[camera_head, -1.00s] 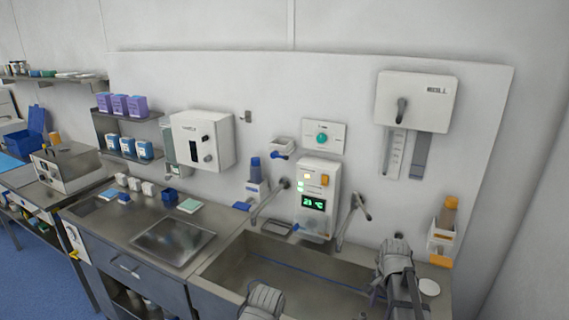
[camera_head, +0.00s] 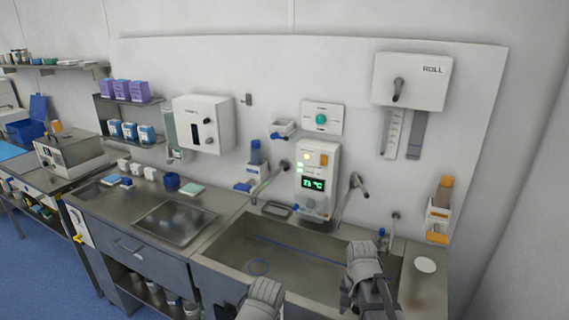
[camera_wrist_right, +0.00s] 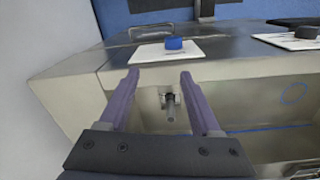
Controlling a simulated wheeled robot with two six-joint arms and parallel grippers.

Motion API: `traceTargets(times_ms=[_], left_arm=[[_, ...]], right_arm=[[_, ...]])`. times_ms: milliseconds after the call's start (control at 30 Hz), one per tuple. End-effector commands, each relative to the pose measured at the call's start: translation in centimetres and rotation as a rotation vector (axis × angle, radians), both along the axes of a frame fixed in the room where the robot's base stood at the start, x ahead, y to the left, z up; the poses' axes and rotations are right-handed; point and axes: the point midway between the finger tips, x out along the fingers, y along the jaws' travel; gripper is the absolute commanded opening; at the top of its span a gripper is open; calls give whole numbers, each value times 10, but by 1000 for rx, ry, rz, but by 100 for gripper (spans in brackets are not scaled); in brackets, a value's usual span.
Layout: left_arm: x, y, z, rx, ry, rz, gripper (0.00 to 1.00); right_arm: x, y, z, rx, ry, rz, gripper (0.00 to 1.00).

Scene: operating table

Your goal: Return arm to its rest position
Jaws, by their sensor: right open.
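My right arm (camera_head: 364,270) is over the right part of the steel sink (camera_head: 225,262) in the head view. Its gripper (camera_wrist_right: 160,80) shows in the right wrist view, with two purple-grey fingers spread apart and nothing between them. Beyond the fingers, a small metal fitting (camera_wrist_right: 170,105) sticks out from a pale steel face, apart from the gripper. A grey link of my left arm (camera_head: 262,297) shows at the bottom edge of the head view. The left gripper itself is out of the picture.
A control panel with a lit display (camera_head: 313,184) and lever taps (camera_head: 353,200) stand behind the sink. A blue round object (camera_wrist_right: 174,43) lies on a white sheet (camera_wrist_right: 152,54).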

Motion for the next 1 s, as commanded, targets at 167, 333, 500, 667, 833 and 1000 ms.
traceTargets(times_ms=[167, 333, 500, 667, 833, 1000], left_arm=[[0, 0, -29, 0, 0, 0, 65], [0, 0, -55, 0, 0, 1, 65], [0, 0, -68, 0, 0, 1, 65], [0, 0, -69, 0, 0, 1, 65], [0, 0, -68, 0, 0, 1, 65], [0, 0, -68, 0, 0, 1, 65]], right_arm=[[-36, 51, -29, -15, 20, 305, 65], [-78, 100, -55, -35, 46, 672, 65], [-106, 126, -67, -50, 67, 917, 65], [-112, 132, -68, -53, 74, 990, 65], [-112, 132, -68, -53, 74, 992, 65], [-112, 132, -68, -52, 74, 990, 65]])
